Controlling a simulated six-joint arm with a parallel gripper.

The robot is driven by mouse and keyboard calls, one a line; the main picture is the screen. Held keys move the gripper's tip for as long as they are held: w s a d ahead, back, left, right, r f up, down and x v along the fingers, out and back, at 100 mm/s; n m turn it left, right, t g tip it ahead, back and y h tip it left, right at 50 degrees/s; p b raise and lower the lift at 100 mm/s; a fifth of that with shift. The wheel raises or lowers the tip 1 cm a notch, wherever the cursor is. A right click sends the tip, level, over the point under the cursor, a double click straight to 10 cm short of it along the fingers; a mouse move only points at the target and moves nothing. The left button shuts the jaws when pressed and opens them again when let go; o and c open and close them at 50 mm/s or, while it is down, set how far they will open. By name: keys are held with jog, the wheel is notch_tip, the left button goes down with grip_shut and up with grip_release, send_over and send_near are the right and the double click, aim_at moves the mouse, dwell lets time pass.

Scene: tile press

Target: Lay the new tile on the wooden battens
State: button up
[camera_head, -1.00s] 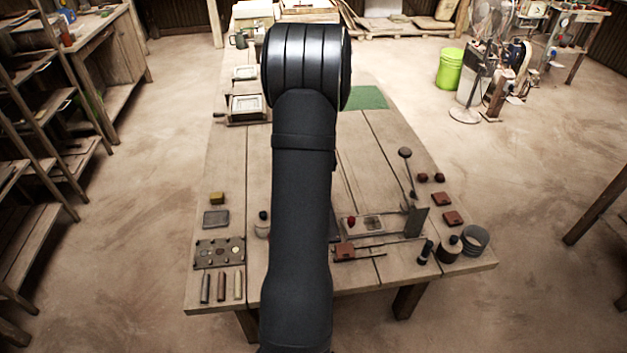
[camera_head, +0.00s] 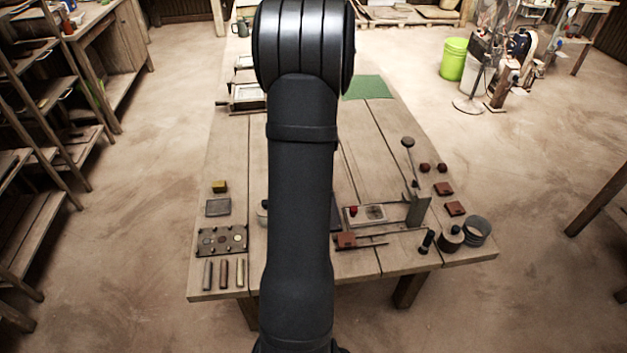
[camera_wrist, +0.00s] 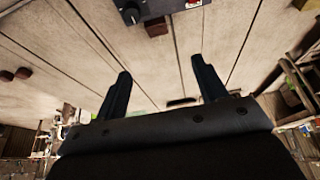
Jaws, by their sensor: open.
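A reddish-brown tile (camera_head: 346,240) lies at the left end of the thin battens (camera_head: 374,240) at the front of the table. More reddish tiles (camera_head: 443,188) (camera_head: 455,208) lie at the right side. The press (camera_head: 417,208) with its upright lever stands behind the battens, and a grey tile-like piece (camera_head: 375,212) lies on its bed. My gripper (camera_wrist: 160,67) is open and empty in the wrist view, with bare planks between its fingers. In the head view my arm hides it. I cannot tell which tile is the new one.
A dotted tray (camera_head: 221,240), short rods (camera_head: 223,273) and a yellow block (camera_head: 219,187) are at the left. A metal ring (camera_head: 478,231) and dark round pot (camera_head: 450,238) stand at the front right. The green mat (camera_head: 368,88) lies farther back.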

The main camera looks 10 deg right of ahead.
jog(key=x, duration=1.1)
jog(key=shift+f, duration=0.15)
jog(key=shift+s+d+x, duration=0.15)
jog(key=shift+x, duration=1.15)
jog(key=shift+s+d+x, duration=0.15)
jog(key=shift+x, duration=1.15)
jog(key=shift+f, duration=0.15)
jog(key=c, duration=1.2)
jog(key=shift+o, duration=0.2)
jog(key=shift+r, duration=0.7)
notch_tip(320, 180, up, 3)
jog(key=shift+f, duration=0.25)
jog(key=s+d+r, duration=0.7)
jog(key=s+d, duration=0.1)
jog(key=d, duration=0.1)
jog(key=s+a, duration=0.2)
jog(key=a, duration=1.9)
